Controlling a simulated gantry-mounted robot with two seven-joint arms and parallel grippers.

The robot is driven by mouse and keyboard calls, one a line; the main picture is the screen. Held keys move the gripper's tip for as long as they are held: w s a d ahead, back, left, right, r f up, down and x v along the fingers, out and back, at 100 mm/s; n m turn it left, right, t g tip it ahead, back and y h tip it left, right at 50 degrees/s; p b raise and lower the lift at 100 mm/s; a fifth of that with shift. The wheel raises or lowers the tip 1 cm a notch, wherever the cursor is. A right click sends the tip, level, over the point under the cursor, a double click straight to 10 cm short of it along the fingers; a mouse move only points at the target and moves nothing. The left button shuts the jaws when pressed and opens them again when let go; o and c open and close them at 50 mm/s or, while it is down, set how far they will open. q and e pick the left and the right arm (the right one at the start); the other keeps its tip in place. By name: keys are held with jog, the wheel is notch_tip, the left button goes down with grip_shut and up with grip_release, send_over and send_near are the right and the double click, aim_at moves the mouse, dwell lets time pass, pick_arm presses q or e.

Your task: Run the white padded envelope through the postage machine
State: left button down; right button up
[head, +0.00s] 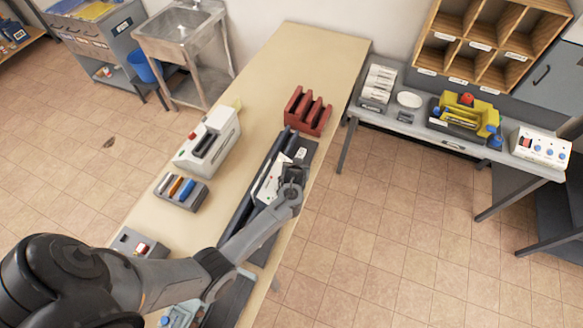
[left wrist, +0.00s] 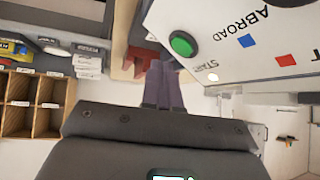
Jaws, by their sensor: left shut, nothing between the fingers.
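The postage machine (head: 268,183) is a long dark unit with a white panel on the table. In the left wrist view its white panel (left wrist: 225,25) fills the upper right, with a green START button (left wrist: 183,44), the word ABROAD, and blue and red squares. My left gripper (head: 290,184) is at the panel's right side; its fingers (left wrist: 160,72) are shut, empty, and appear just below the green button in the wrist picture. I cannot tell whether they touch it. I cannot make out the white padded envelope in either view. My right gripper is not in view.
On the table are a red slotted rack (head: 308,112), a white device (head: 208,140) and a tray of colored items (head: 180,188). A grey side table (head: 455,137) with a yellow device (head: 468,115) stands at right. Wooden pigeonholes (head: 492,40) are above it. The table's far end is clear.

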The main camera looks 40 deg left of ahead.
pick_arm(q)
jog(key=d+r+p, duration=0.1)
jog(key=w+d+r+p, duration=0.1)
jog(key=r, duration=0.1)
jog(key=shift+d+r+p, duration=0.1)
jog(key=shift+r+p, duration=0.15)
jog(key=shift+p, duration=0.1)
dwell(0.4)
jog(key=shift+s, duration=0.1)
jog(key=s+d+r+m+g+h, duration=0.1)
jog(key=s+d+r, duration=0.4)
jog(key=s, duration=0.5)
jog(key=s+d+r+m+g+h, duration=0.1)
jog(key=s+d+r+m+h, duration=0.2)
jog(key=s, duration=0.8)
jog(key=s+d+r+m+g+h, duration=0.1)
jog(key=s+d+r+m, duration=0.3)
jog(key=s, duration=0.6)
notch_tip(320, 180, up, 3)
jog(key=d, duration=0.2)
jog(key=shift+s+d+m+h+p, duration=0.3)
jog(key=shift+s+m+h+p, duration=0.05)
jog(key=shift+s+m+h, duration=0.05)
